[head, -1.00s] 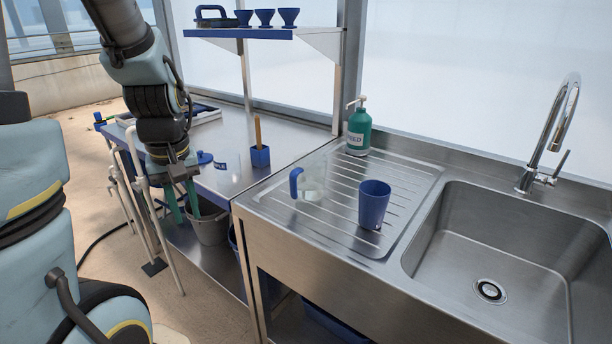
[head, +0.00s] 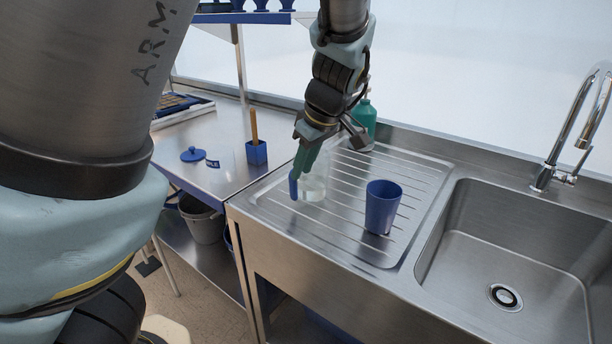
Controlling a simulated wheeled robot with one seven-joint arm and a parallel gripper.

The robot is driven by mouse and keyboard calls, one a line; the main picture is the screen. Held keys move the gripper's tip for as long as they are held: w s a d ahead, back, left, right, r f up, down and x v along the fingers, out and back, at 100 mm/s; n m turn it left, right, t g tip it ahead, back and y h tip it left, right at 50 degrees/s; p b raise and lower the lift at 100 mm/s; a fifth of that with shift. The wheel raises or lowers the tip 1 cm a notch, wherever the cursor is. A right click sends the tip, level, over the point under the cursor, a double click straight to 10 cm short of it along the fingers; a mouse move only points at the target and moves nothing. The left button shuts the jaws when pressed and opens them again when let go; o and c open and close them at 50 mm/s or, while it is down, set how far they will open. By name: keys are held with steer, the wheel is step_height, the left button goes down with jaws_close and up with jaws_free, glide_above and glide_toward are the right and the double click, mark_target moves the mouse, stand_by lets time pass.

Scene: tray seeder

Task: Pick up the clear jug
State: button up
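The clear jug (head: 315,188) stands on the ribbed steel drainboard (head: 345,245), left of a blue cup (head: 382,206). Its blue handle (head: 293,188) is on its left side. My gripper (head: 304,165) points down at the jug, its green fingers just above and overlapping the handle in the head view. The fingers and wrist hide the upper part of the jug. The fingers overlap one another, so I cannot tell whether they are apart or touch the handle.
A green bottle (head: 364,117) stands behind my wrist at the back of the drainboard. The sink (head: 500,250) and its tall tap (head: 585,125) are to the right. A blue pot (head: 257,153) with a wooden stick stands on the left bench (head: 215,175).

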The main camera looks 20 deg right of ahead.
mark_target(294, 197)
steer(key=x, duration=1)
steer(key=shift+w+d+f, duration=0.25)
steer(key=shift+w, duration=0.05)
steer(key=shift+c, duration=0.4)
jaws_close()
stand_by(0.7)
